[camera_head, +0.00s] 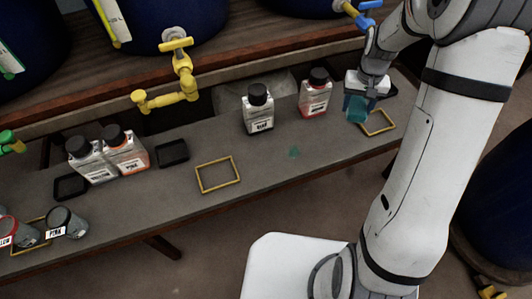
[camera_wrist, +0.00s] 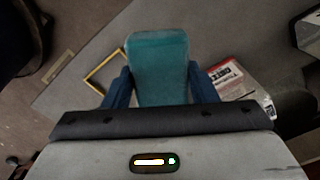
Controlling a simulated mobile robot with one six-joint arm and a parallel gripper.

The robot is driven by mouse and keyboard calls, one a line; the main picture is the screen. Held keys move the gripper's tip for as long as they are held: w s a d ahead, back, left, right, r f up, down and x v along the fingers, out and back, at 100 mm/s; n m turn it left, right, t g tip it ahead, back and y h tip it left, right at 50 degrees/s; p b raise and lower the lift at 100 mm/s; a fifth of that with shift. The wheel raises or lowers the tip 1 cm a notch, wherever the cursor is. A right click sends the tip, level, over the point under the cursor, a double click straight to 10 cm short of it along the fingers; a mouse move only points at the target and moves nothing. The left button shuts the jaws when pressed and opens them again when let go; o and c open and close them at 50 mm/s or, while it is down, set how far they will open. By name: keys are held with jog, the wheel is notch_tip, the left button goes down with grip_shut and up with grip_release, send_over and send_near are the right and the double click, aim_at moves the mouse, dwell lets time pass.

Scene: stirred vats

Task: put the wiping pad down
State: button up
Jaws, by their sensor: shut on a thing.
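The wiping pad is a teal block (camera_head: 357,110), held in my gripper (camera_head: 358,102) above the right end of the grey bench. In the wrist view the pad (camera_wrist: 158,66) sits between the two blue fingers of my gripper (camera_wrist: 158,88), which are shut on it. A yellow rectangular frame (camera_head: 378,123) lies on the bench just right of and below the pad. In the wrist view this frame (camera_wrist: 105,72) shows left of the pad, partly hidden by a finger. A gap between pad and bench seems to show, but its height is unclear.
A bottle with a red label (camera_head: 315,93) stands just left of my gripper, and a white-labelled bottle (camera_head: 258,110) farther left. Another yellow frame (camera_head: 218,175) lies empty mid-bench. A small green stain (camera_head: 294,152) marks the bench. A yellow tap (camera_head: 172,85) overhangs the back edge.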

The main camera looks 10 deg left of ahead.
jog(key=shift+w, duration=0.2)
jog(key=shift+a, duration=0.15)
jog(key=s+a, duration=0.4)
jog(key=a, duration=0.6)
jog(key=m, duration=0.3)
send_near(267, 169)
notch_tip(267, 169, down, 2)
jog(key=shift+f+b, duration=0.1)
jog(key=shift+b, duration=0.9)
jog(key=shift+f+b, duration=0.75)
jog(key=shift+f, duration=1.4)
